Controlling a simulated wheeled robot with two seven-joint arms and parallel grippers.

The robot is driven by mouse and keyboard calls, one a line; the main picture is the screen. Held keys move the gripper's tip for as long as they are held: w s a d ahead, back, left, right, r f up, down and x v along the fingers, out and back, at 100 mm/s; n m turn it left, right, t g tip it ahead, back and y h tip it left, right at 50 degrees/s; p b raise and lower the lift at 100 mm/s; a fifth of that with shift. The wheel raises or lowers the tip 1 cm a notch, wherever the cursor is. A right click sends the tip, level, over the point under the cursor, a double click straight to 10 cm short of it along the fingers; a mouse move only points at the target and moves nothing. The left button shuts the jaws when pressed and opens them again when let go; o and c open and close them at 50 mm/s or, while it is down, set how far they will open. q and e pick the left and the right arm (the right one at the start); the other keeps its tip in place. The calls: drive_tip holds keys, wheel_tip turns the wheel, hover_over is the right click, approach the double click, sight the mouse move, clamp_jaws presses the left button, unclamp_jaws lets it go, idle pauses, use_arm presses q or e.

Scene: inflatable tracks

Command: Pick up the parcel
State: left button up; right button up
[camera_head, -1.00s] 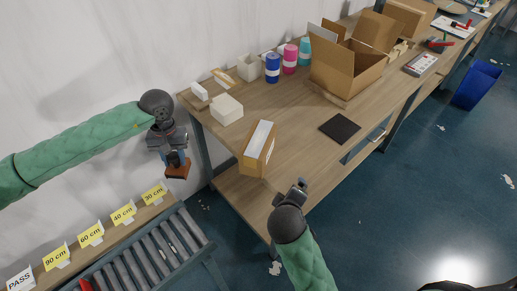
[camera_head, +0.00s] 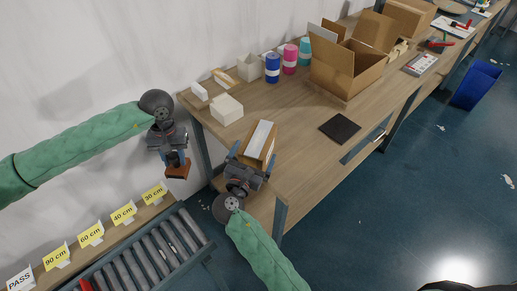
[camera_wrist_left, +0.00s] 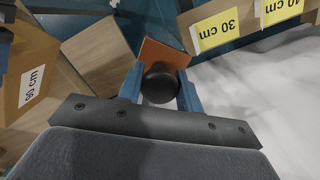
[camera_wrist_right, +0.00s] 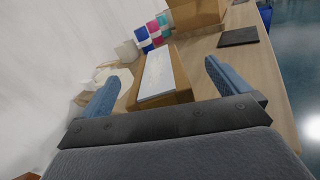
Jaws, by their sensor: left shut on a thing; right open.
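The parcel, a brown cardboard box (camera_head: 266,152) with a white strip on top, sits at the near-left edge of the wooden table. It also shows in the right wrist view (camera_wrist_right: 176,97), lying between the two fingers. My right gripper (camera_head: 250,160) is open at the near end of the parcel, one finger to each side; whether they touch it I cannot tell. My left gripper (camera_head: 175,158) is shut on a dark-knobbed, orange-brown block (camera_head: 177,171), held in the air left of the table. The left wrist view shows the black knob (camera_wrist_left: 159,84) between its fingers.
A white box (camera_head: 227,109) and blue, pink and teal cylinders stand behind the parcel. A large open carton (camera_head: 347,70) stands farther back. A dark mat (camera_head: 339,128) lies right of the parcel. A roller conveyor (camera_head: 150,255) and yellow distance signs are at lower left.

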sight(251, 162)
drive_tip(key=shift+a+f+n, duration=0.2)
drive_tip(key=shift+a+n, duration=0.15)
drive_tip(key=shift+n, duration=0.05)
drive_tip(key=f, duration=0.1)
drive_tip(key=s+f, duration=0.1)
drive_tip(key=a+f+n, duration=0.1)
drive_tip(key=shift+s+f, duration=0.1)
drive_tip(key=shift+s, duration=0.3)
drive_tip(key=shift+x, duration=1.05)
drive_tip(key=shift+a+f+x, duration=0.1)
drive_tip(key=shift+f+x, duration=0.05)
drive_tip(key=shift+x, duration=1.2)
drive_tip(key=shift+a+f+x, duration=0.1)
drive_tip(key=shift+a+x, duration=0.05)
drive_tip(key=shift+x, duration=1.2)
drive_tip(key=shift+r, duration=0.1)
drive_tip(key=c, duration=1.6)
drive_tip(key=shift+r, duration=5.05)
drive_tip(key=shift+f, duration=0.3)
drive_tip(key=shift+f, duration=2.25)
drive_tip(key=shift+f, duration=0.4)
